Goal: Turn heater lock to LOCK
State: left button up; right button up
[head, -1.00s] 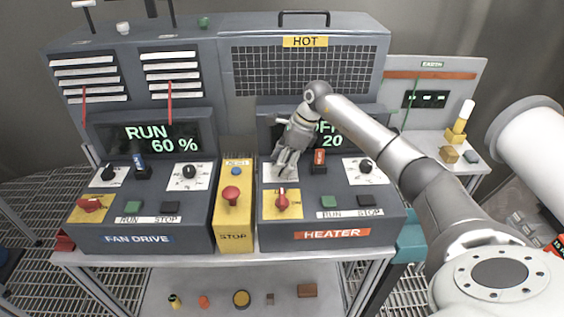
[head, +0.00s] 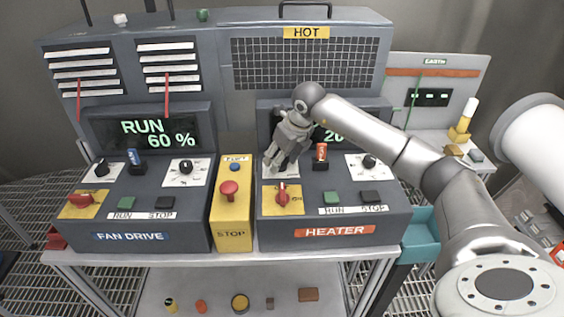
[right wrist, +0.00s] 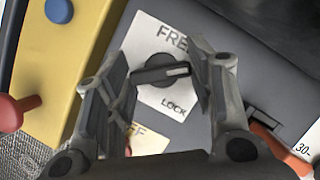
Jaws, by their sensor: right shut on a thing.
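The heater lock is a black bar knob (right wrist: 163,74) on a white plate (right wrist: 150,50) marked FREE and LOCK in the right wrist view. The knob lies nearly level in that view, with its white mark at the right end, between the two words. My right gripper (right wrist: 165,85) is shut on the knob, one finger at each end. In the head view my right gripper (head: 274,165) reaches down to the upper left of the heater panel (head: 330,213) and hides the knob. My left gripper is not in view.
Close by are a red switch (head: 283,195) on a yellow plate, an orange-red key-like piece (head: 321,151) and a heater dial (head: 368,161). The yellow stop box (head: 233,215) with its red button (head: 229,188) stands left of the heater. My right arm covers part of the heater display.

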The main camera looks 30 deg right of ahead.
jog(key=m+h+b, duration=0.1)
jog(key=m+b, duration=0.1)
jog(key=m, duration=0.2)
jog(key=shift+a+h, duration=0.1)
jog(key=shift+h, duration=0.3)
jog(key=shift+m+g+h+b, duration=0.4)
jog(key=shift+m+b, duration=0.55)
jog(key=shift+m, duration=0.85)
jog(key=shift+r+m, duration=0.1)
jog(key=shift+m, duration=0.2)
jog(key=o, duration=1)
jog(key=v, duration=1.2)
jog(key=shift+a, duration=0.3)
